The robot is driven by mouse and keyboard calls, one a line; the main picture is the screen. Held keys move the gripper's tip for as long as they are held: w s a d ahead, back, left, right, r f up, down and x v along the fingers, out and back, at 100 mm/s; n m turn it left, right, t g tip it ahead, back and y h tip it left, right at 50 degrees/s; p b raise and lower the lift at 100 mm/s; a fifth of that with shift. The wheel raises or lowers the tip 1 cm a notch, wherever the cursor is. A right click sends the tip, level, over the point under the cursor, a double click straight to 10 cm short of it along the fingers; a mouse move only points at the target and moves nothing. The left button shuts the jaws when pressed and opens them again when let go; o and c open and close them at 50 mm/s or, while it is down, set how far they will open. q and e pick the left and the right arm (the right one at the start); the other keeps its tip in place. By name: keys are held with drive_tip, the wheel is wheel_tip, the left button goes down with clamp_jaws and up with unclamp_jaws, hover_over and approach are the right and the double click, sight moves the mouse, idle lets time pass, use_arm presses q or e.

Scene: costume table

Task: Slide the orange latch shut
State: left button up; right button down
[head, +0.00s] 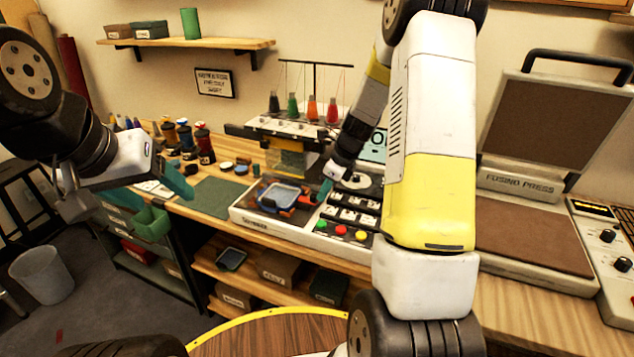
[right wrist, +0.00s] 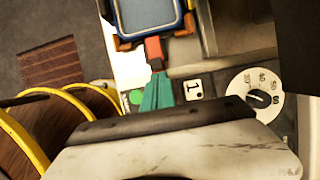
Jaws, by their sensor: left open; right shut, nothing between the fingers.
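The orange latch (head: 307,200) is at the right side of a blue-rimmed hoop (head: 280,193) that lies in the white machine (head: 248,222) on the table. In the right wrist view the latch (right wrist: 153,48) is a small red-orange block beside the hoop's rim (right wrist: 148,28). My right gripper (head: 324,190) is shut, with nothing between its teal fingers. In the right wrist view its fingertips (right wrist: 156,76) are close to the latch's near end; I cannot tell whether they touch. My left gripper (head: 152,192) is open and empty, well left of the machine, in front of the table.
A control panel with buttons (head: 341,232) and a dial (right wrist: 255,92) lies beside the hoop. A thread stand with coloured cones (head: 310,107) stands behind. The fusing press (head: 535,235) stands open at the right. A green mat (head: 213,198) lies bare left of the machine.

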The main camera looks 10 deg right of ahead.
drive_tip(key=shift+a, duration=0.1)
drive_tip(key=shift+w+a, duration=0.65)
drive_tip(key=shift+a, duration=0.2)
drive_tip(key=shift+d, duration=0.15)
